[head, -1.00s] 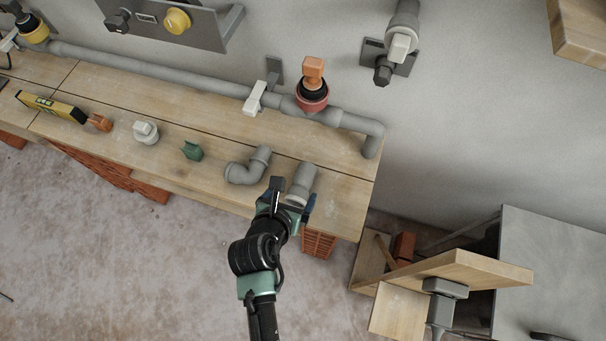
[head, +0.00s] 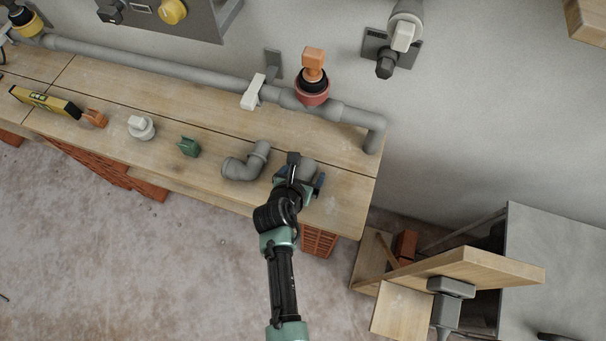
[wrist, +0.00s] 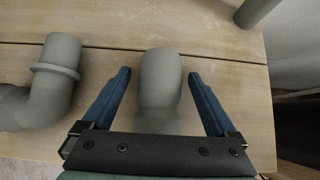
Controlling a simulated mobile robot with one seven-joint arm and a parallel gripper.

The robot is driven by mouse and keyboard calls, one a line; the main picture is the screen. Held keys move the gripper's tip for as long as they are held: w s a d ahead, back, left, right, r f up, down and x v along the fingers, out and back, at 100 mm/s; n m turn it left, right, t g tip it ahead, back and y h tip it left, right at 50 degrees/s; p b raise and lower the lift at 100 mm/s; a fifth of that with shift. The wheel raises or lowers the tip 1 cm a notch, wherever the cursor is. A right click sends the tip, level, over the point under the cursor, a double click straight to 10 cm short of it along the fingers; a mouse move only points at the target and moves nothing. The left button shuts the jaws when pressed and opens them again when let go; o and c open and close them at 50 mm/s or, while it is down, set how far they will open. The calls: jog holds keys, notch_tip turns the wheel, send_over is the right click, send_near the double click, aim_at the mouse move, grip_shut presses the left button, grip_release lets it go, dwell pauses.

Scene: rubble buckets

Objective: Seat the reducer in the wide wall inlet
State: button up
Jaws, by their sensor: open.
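The grey reducer (head: 309,166), a short pipe fitting with a wider and a narrower section, lies on the workbench (head: 345,190) near its right end. My gripper (head: 305,174) is open over it. In the wrist view the reducer (wrist: 160,85) lies between the blue fingers of my gripper (wrist: 160,74), with a gap on each side. Its near end is hidden by the gripper body. I cannot tell which fitting is the wide wall inlet; a grey wall fitting (head: 406,35) with a dark end is at the upper right, and a red socket (head: 312,92) with an orange top sits on the pipe run.
A grey elbow (head: 246,163) lies just left of my gripper. A green piece (head: 189,147), a white fitting (head: 140,127), an orange piece (head: 95,118) and a yellow level (head: 46,101) lie further left. A grey pipe (head: 170,67) runs along the back. A wooden board (head: 470,268) stands at lower right.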

aim_at(304, 171)
jog(key=c, duration=1.5)
jog(key=shift+o, duration=0.2)
jog(key=shift+r, duration=0.2)
notch_tip(304, 171, up, 10)
jog(key=shift+f+p, duration=0.15)
jog(key=shift+p, duration=1.1)
